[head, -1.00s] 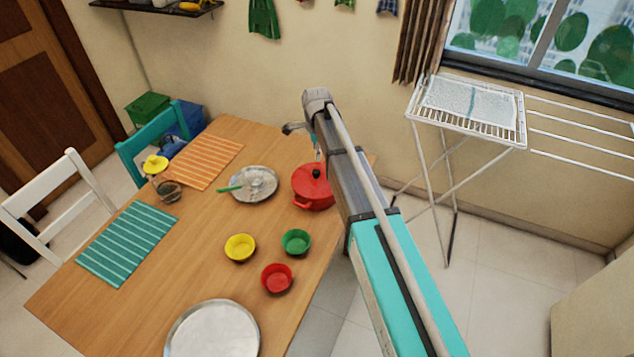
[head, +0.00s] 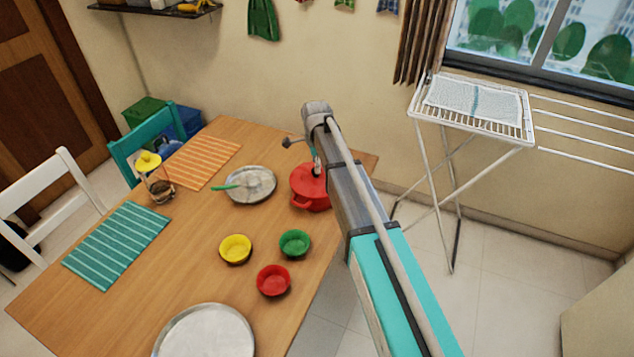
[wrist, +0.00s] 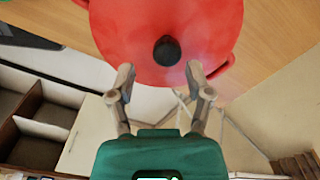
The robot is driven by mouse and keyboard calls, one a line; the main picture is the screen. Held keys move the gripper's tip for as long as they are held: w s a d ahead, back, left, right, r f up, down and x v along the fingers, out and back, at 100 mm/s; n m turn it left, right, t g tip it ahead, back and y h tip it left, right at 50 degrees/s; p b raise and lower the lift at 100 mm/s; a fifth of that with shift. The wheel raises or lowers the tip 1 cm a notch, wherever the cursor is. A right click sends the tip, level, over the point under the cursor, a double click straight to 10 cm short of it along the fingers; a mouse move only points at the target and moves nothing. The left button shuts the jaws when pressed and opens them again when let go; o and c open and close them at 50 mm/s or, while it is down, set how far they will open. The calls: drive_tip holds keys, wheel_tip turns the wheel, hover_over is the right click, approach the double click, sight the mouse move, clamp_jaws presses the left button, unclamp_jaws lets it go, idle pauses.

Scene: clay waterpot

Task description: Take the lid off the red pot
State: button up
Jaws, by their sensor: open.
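The red pot (head: 308,198) stands on the table near its right edge, with its red lid (wrist: 200,25) on. The lid has a round black knob (wrist: 167,51). In the wrist view the knob lies just beyond and between the tips of my gripper (wrist: 159,72), with clear room on both sides. My gripper is open and empty. In the head view my gripper (head: 317,165) is right at the knob, and my arm hides the right side of the pot. I cannot tell whether the fingertips touch the lid.
A metal plate (head: 262,185) with a green-handled utensil lies left of the pot. Yellow (head: 235,250), green (head: 295,244) and red (head: 273,281) bowls stand nearer. A drying rack (head: 472,125) stands right of the table.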

drive_tip(key=shift+f, duration=0.15)
idle(0.3)
drive_tip(key=f+b, duration=0.3)
drive_tip(key=shift+w+a+f+b, duration=0.15)
drive_tip(key=shift+w+f+b, duration=0.1)
drive_tip(key=shift+w+b, duration=0.1)
drive_tip(key=shift+f+b, duration=0.75)
drive_tip(key=shift+s, duration=0.1)
clamp_jaws()
